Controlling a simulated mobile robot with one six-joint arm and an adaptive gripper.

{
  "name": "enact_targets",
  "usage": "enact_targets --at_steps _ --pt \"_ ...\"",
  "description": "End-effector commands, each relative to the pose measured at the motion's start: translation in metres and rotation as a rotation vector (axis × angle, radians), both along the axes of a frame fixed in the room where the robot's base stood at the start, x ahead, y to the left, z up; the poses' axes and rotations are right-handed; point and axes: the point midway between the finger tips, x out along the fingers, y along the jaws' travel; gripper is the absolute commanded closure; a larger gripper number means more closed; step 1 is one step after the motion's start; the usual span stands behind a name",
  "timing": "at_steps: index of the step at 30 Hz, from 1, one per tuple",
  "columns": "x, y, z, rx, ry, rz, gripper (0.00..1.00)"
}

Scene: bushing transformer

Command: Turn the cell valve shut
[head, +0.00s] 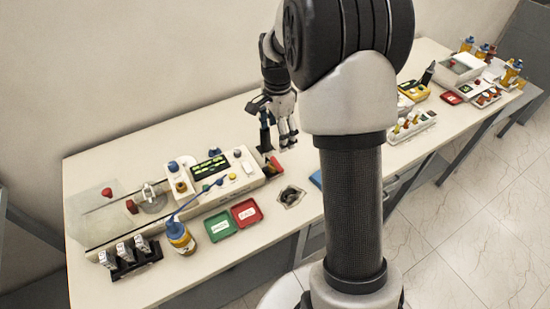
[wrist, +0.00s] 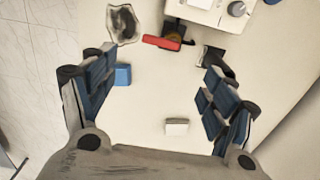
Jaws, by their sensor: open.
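A red bar (wrist: 162,42) like a lever handle lies by a dark brown round part (wrist: 173,31) near the edge of a white instrument in the wrist view. It may be the cell valve; I cannot tell for certain. In the head view a red part (head: 275,165) shows at the instrument's right end, just below my gripper (head: 277,146). In the wrist view my gripper (wrist: 160,65) is open with nothing between its fingers. The red bar is ahead of the fingertips, apart from them.
The white instrument (head: 243,182) has a green display. A bottle with a blue spout (head: 180,238), a green tray (head: 220,225) and a red tray (head: 247,212) stand nearby. A crumpled grey rag (wrist: 123,22), a blue block (wrist: 123,75) and a white block (wrist: 176,127) lie on the table.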

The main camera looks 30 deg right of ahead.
Motion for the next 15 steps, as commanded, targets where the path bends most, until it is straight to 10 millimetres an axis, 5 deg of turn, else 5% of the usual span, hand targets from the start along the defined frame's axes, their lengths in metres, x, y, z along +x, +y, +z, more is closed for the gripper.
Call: enact_targets --at_steps 15 --pt "0.0 0.0 -0.106 0.0 0.001 0.002 0.22"
